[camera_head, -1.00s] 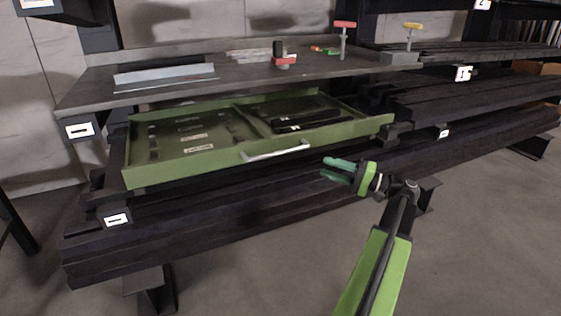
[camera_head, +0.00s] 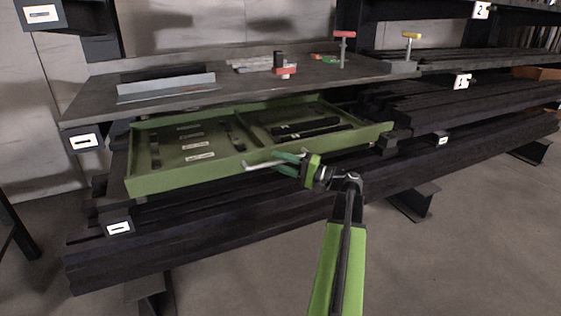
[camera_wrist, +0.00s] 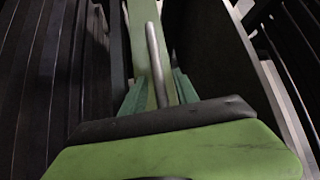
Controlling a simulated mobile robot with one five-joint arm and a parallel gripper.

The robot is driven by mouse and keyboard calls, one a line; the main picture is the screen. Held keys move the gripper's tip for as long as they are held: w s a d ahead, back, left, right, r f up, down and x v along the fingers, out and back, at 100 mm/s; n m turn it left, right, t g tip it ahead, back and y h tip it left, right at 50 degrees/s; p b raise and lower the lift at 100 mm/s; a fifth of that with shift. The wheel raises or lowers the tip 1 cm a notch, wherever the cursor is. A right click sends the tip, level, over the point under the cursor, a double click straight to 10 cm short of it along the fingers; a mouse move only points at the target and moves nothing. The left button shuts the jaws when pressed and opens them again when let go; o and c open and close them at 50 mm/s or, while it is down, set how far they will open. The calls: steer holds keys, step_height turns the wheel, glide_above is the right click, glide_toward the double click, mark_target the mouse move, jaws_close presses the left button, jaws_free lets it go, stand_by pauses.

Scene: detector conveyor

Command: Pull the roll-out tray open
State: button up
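The green roll-out tray (camera_head: 160,182) stands partly out from under the grey worktop, its inside showing from above. Its silver bar handle (camera_head: 256,166) is on the front face, partly hidden behind my gripper (camera_head: 280,159). In the wrist view, the handle (camera_wrist: 157,60) runs between the two teal fingers of my gripper (camera_wrist: 158,90). The fingers are apart, with a gap visible beside the bar. The tray's green front (camera_wrist: 140,40) lies just beyond the fingers.
The worktop (camera_head: 225,88) above carries a metal angle piece (camera_head: 165,88), a red-and-black tool (camera_head: 284,70) and clamps. Dark beams (camera_head: 200,235) are stacked below the tray and to the right. The floor in front (camera_head: 450,255) is clear.

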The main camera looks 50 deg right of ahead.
jaws_close()
steer(key=shift+d, duration=0.1)
stand_by(1.3)
